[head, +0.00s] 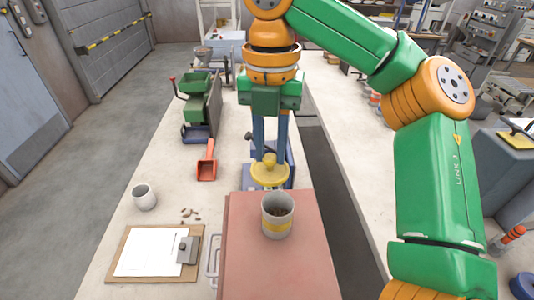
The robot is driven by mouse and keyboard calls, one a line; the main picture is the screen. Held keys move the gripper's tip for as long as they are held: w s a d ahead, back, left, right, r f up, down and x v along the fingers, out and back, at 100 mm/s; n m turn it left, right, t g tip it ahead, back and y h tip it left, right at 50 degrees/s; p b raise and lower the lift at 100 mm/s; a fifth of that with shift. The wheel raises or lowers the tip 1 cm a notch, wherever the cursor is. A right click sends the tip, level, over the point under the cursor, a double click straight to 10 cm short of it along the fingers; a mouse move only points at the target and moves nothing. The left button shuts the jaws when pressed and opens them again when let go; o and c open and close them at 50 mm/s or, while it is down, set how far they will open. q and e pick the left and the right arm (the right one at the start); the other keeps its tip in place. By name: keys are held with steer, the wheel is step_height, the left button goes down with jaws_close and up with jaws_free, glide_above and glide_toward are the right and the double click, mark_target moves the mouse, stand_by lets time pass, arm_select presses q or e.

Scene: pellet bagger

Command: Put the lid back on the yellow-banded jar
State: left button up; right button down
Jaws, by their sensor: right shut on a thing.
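The yellow-banded jar (278,218) stands upright and uncovered on a reddish-brown block, with brown pellets showing inside. My right gripper (269,160) points down just behind the jar in the head view. It is shut on the knob of the yellow lid (270,174). The lid is held roughly level, up and behind the jar's mouth, and apart from it. My left gripper is not in view.
The reddish-brown block (240,270) fills the bench front. A green machine (202,100) stands behind. A dark gap separates the right-hand bench (350,140).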

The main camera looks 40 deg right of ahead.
mark_target(280, 175)
steer(key=s+f, duration=0.1)
steer(key=s, duration=0.2)
steer(key=s+f, duration=0.1)
steer(key=shift+s+f, duration=0.2)
steer(key=shift+f, duration=0.15)
steer(key=w+f, duration=0.1)
steer(key=w+f+b, duration=0.1)
steer(key=shift+f, duration=0.4)
steer(key=shift+w+f, duration=0.1)
steer(key=shift+s+r, duration=0.2)
steer(key=shift+s, duration=0.3)
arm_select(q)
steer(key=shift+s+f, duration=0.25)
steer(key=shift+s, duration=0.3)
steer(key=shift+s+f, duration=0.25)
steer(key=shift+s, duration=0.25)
arm_select(e)
steer(key=shift+w, duration=0.1)
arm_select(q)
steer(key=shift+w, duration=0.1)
arm_select(e)
steer(key=shift+w, duration=0.2)
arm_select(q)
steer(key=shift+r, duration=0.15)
